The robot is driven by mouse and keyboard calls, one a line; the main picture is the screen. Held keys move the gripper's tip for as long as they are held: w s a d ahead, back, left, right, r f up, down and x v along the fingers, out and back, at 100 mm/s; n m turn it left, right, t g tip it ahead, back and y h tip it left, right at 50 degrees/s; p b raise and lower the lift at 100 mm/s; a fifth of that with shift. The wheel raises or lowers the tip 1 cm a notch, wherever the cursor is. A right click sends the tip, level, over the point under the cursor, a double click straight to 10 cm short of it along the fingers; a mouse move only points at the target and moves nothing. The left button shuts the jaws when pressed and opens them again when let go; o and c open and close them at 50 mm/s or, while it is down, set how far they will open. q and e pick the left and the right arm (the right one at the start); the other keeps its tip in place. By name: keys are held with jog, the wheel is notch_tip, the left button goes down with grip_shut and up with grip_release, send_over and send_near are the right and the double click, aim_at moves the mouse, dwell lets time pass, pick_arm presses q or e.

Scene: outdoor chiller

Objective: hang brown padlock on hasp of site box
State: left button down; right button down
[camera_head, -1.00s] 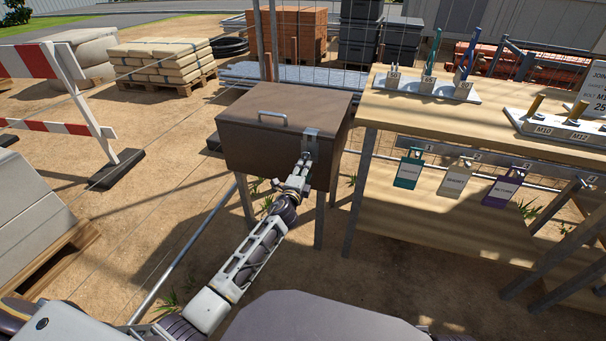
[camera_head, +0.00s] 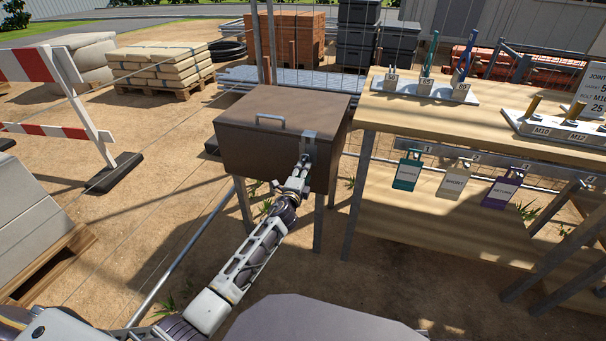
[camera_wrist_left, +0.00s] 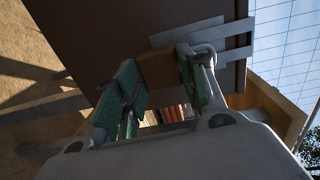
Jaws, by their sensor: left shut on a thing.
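The brown site box (camera_head: 262,150) stands on legs with its lid shut. Its grey metal hasp (camera_head: 310,138) is at the front right, and its plate also shows in the left wrist view (camera_wrist_left: 190,34). My left gripper (camera_head: 302,167) is at the box front, just below the hasp. In the left wrist view its green-padded fingers are shut on the brown padlock (camera_wrist_left: 156,71), whose body shows between them. A grey curved metal part shows by the hasp plate; whether the shackle passes through the hasp I cannot tell. My right gripper is not in view.
A wooden bench (camera_head: 400,112) stands close on the right, with a rail of coloured tags (camera_head: 407,174) on its front. A red-and-white barrier (camera_head: 75,95) stands at the left. Open dirt lies between the barrier and the box.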

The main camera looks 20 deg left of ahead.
pick_arm(q)
jog(key=shift+f, duration=0.3)
jog(key=c, duration=0.8)
grip_release()
jog(key=shift+o, duration=0.2)
jog(key=o, duration=0.5)
jog(key=shift+c, duration=0.2)
jog(key=shift+f+b, duration=0.2)
jog(key=shift+b, duration=0.15)
jog(key=shift+f+b, duration=0.3)
jog(key=shift+f, duration=0.05)
jog(key=shift+d+f, duration=0.1)
jog(key=shift+f, duration=0.1)
